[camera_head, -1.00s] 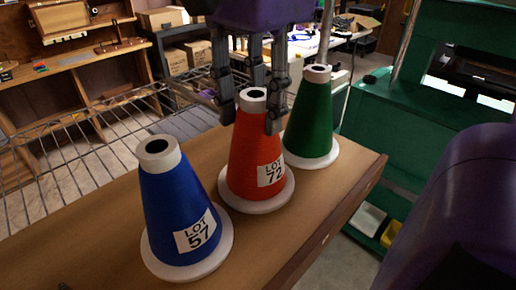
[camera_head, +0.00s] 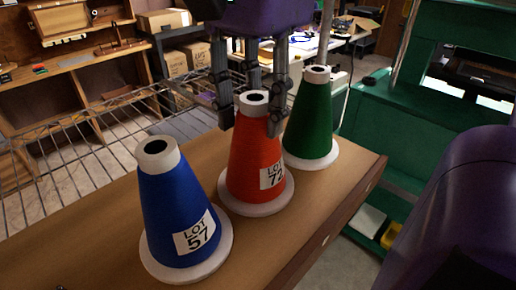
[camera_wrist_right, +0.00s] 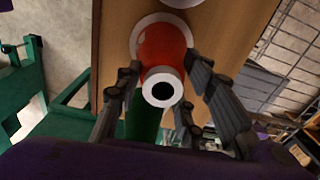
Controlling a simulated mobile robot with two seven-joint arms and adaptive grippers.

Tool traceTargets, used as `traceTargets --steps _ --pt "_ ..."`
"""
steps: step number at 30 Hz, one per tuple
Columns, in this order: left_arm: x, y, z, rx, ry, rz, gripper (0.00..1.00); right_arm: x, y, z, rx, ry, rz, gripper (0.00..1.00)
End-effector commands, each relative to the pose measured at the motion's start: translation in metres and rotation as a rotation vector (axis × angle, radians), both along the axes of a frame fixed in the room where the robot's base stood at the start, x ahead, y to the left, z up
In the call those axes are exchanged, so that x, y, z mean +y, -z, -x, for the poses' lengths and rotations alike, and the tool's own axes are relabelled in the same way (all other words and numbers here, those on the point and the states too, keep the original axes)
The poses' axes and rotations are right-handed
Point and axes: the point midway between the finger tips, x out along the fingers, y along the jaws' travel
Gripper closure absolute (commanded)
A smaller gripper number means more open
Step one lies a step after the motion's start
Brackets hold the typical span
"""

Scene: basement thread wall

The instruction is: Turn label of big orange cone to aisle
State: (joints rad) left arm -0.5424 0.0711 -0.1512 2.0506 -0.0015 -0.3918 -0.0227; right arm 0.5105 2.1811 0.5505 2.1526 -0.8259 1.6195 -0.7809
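The big orange cone (camera_head: 254,150) stands upright on a wooden shelf, between a blue cone (camera_head: 178,215) and a green cone (camera_head: 311,125). Its white "LOT 72" label (camera_head: 272,177) faces front right, partly around the cone's right side. My right gripper (camera_head: 249,118) points down over the orange cone, with fingers spread around its white top. A gap shows between the left finger and the cone; the right finger overlaps its upper edge. The right wrist view shows the cone (camera_wrist_right: 162,50) between the open fingers (camera_wrist_right: 163,85). My left gripper is out of view.
The wooden shelf (camera_head: 105,235) has free room left of the blue cone, whose "LOT 57" label faces front right. A wire rack (camera_head: 70,165) lies behind the shelf. A green machine frame (camera_head: 395,125) stands at the right, beyond the shelf end.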

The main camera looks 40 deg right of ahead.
Motion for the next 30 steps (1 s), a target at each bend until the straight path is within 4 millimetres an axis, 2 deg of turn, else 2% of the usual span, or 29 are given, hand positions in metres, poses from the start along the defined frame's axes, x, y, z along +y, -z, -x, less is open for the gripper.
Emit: traceTargets --steps 1,4,12,16,20,30 --pt "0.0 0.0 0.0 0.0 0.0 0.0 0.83 0.0 0.0 0.0 0.001 0.0 0.0 0.55" --pt "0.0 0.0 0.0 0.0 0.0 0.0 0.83 0.0 0.0 0.0 0.001 0.0 0.0 0.44" --pt "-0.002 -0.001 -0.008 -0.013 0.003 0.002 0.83 0.0 0.001 0.0 0.002 0.0 0.0 0.44" --pt "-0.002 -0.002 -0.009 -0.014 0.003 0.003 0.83 0.0 -0.007 -0.001 -0.001 0.001 0.001 0.44" --pt "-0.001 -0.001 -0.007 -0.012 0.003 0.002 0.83 0.0 -0.027 -0.001 -0.004 0.001 0.0 0.44" --pt "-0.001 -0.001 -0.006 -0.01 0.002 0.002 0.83 0.0 -0.097 0.0 -0.002 0.003 0.001 0.44"
